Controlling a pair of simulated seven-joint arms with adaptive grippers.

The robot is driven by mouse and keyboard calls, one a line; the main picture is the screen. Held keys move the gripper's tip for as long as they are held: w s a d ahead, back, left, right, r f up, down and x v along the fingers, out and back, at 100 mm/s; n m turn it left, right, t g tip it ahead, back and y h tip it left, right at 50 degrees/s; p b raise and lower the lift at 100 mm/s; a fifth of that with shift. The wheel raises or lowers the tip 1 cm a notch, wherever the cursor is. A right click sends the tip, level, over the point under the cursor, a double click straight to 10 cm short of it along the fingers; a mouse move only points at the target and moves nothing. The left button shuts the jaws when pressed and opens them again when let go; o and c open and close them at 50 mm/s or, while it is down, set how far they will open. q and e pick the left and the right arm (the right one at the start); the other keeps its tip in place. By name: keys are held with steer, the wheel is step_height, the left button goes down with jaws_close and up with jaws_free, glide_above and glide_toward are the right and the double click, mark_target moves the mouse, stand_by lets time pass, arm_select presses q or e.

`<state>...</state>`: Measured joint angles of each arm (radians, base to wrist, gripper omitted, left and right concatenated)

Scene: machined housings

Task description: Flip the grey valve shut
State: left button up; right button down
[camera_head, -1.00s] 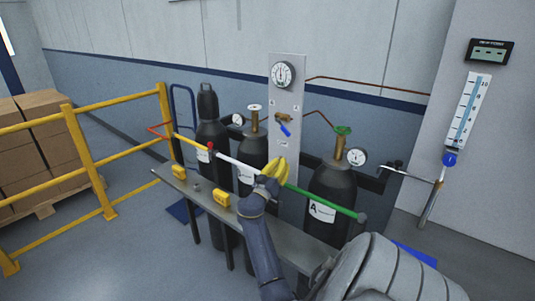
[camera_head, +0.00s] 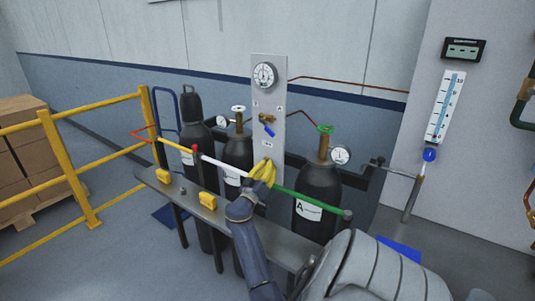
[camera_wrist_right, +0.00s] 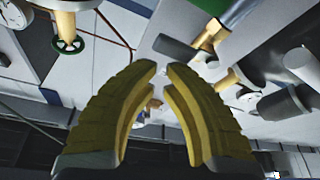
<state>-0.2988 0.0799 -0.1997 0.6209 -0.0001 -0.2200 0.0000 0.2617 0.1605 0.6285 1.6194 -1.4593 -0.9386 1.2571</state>
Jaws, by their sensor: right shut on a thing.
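My right gripper (camera_head: 263,172) has yellow fingers and is at the lower part of the grey upright panel (camera_head: 270,90), by the long coloured rod. In the right wrist view its fingers (camera_wrist_right: 164,70) are nearly together at the tips. In the head view my gripper hides this spot. A blue-handled valve (camera_head: 267,127) sits higher on the same panel. My left gripper is not in view.
The coloured rod (camera_head: 300,198) crosses in front of dark gas cylinders (camera_head: 318,190) above a grey bench (camera_head: 225,218). A green handwheel (camera_head: 325,129) and gauge (camera_head: 341,155) stand to the right. Another blue-handled valve (camera_head: 429,155) is farther right. A yellow railing (camera_head: 65,160) is left.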

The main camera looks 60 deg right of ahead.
steer(key=shift+s+f, duration=0.15)
steer(key=shift+f, duration=0.1)
step_height(320, 180, up, 4)
steer(key=v, duration=1)
steer(key=shift+w+r, duration=0.15)
steer(key=shift+w, duration=0.55)
